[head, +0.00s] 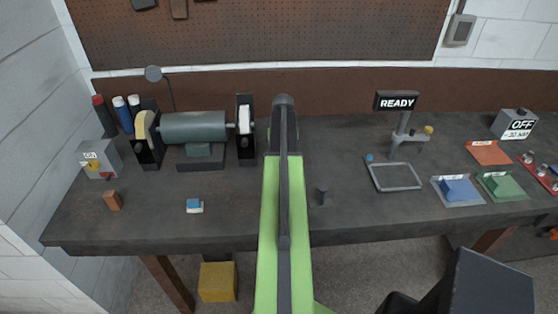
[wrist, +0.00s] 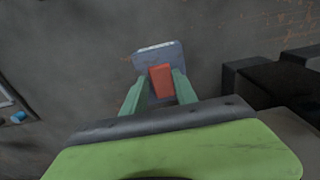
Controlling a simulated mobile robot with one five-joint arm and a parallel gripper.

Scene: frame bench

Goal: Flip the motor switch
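A blue-grey switch box (wrist: 142,66) with a pale label strip along its far edge lies below my gripper in the wrist view. A red rocker (wrist: 161,84) stands out in its middle. My gripper (wrist: 159,76) has two green fingers, spread apart, one on each side of the rocker in the picture. I cannot tell whether either finger touches it or how high the tips are above it. In the head view my green arm reaches straight over the bench and hides the gripper and this box.
A bench grinder (head: 193,127) stands left of my arm; dark blocks (wrist: 245,82) show at right in the wrist view. A grey tray (head: 397,188), READY sign (head: 396,101) and OFF box (head: 516,124) are to the right.

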